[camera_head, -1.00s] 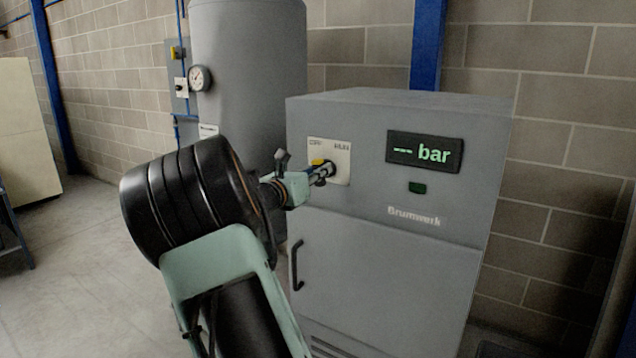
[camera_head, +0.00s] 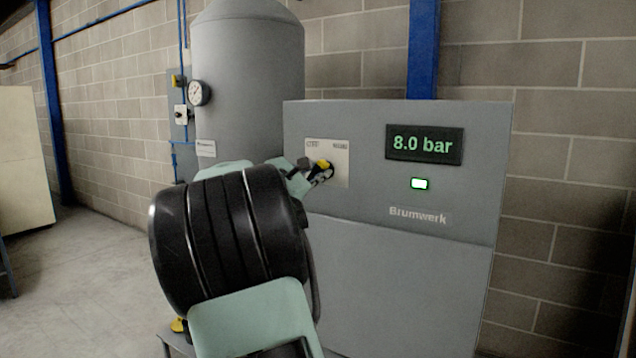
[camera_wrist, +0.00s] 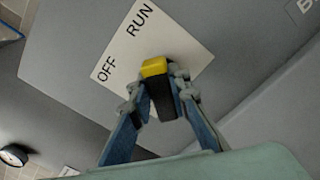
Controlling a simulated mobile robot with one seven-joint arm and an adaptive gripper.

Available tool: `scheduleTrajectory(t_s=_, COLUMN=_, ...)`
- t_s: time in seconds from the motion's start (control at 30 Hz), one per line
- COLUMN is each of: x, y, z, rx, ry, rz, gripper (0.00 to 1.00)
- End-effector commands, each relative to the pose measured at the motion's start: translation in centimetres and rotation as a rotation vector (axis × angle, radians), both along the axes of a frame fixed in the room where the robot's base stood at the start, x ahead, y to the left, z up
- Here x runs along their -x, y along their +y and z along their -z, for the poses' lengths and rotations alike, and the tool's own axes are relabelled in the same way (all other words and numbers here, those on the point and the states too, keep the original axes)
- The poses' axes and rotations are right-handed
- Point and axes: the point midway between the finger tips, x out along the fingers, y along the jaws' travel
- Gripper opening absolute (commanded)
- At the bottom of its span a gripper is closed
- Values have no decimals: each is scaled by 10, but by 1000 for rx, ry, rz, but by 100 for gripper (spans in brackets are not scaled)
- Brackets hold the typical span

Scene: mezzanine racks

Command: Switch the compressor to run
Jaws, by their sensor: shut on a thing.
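The compressor cabinet (camera_head: 390,270) is grey, with a pale switch plate (camera_head: 340,154) on its front. In the wrist view the plate (camera_wrist: 185,48) reads OFF and RUN. A switch knob with a yellow end (camera_head: 324,164) and a dark body sits on it; the yellow end also shows in the wrist view (camera_wrist: 154,67). My gripper (camera_head: 317,173) is shut on the knob, one finger on each side, partly hiding it. I cannot tell exactly which word the knob points to. The display (camera_head: 424,145) reads 8.0 bar, and the lamp (camera_head: 419,184) below it is lit pale green.
A tall grey tank (camera_head: 250,80) with a round gauge (camera_head: 199,92) stands behind, left of the cabinet. A block wall (camera_head: 560,110) with a blue post (camera_head: 422,50) is at the back. Open floor (camera_head: 90,270) lies at the left.

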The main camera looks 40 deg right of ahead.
Motion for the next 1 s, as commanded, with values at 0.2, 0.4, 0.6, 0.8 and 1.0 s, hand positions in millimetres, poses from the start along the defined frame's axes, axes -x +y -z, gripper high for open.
scheduleTrajectory(t_s=0.2, x=0, y=0, z=2, rx=-22, ry=-49, rz=0, gripper=0)
scheduleTrajectory(t_s=0.4, x=0, y=0, z=1, rx=-29, ry=-64, rz=1, gripper=0)
scheduleTrajectory(t_s=0.6, x=1, y=0, z=1, rx=-29, ry=-65, rz=1, gripper=0)
scheduleTrajectory(t_s=0.8, x=0, y=0, z=1, rx=-28, ry=-64, rz=0, gripper=29)
scheduleTrajectory(t_s=1.0, x=0, y=0, z=1, rx=-27, ry=-62, rz=0, gripper=35)
